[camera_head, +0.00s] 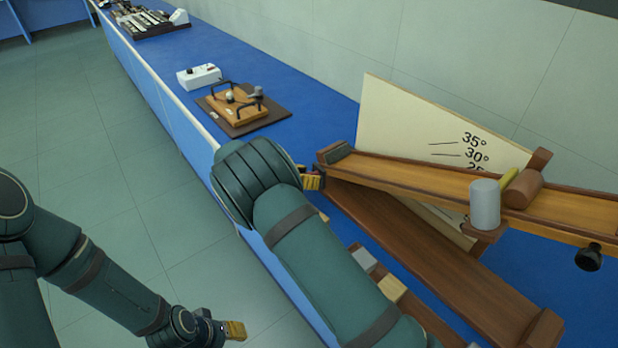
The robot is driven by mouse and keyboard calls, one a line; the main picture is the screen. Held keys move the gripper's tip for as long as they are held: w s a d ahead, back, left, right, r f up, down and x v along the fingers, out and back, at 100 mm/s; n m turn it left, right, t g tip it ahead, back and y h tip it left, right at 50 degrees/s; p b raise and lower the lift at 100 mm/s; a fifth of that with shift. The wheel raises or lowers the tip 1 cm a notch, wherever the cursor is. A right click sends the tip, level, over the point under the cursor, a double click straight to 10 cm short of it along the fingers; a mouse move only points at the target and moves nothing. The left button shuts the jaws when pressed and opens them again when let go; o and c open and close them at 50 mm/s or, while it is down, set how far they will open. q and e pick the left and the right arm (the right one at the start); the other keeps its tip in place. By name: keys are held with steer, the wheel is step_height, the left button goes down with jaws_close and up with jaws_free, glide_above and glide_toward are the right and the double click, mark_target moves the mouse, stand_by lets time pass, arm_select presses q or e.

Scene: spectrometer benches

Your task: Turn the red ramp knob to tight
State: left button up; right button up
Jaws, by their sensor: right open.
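The wooden ramp (420,178) slopes across the right of the head view, in front of a cream angle board (400,120) marked 35° and 30°. I see no red knob; a black knob (588,257) shows on the ramp's near side at the right. My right gripper (313,180) is open beside the ramp's left end, partly hidden behind my own wrist; whether it touches the ramp is unclear. My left gripper (236,330) is low at the bottom, over the floor and away from the ramp; its finger opening is not clear.
A grey cylinder (485,204) stands on a small bracket by the ramp, near a brown cylinder (523,188). Small blocks (391,288) lie in a wooden rack at the front. A wooden device (238,104) and white box (199,76) sit farther along the blue bench (310,103).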

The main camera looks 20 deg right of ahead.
steer(key=shift+d, duration=0.15)
jaws_close()
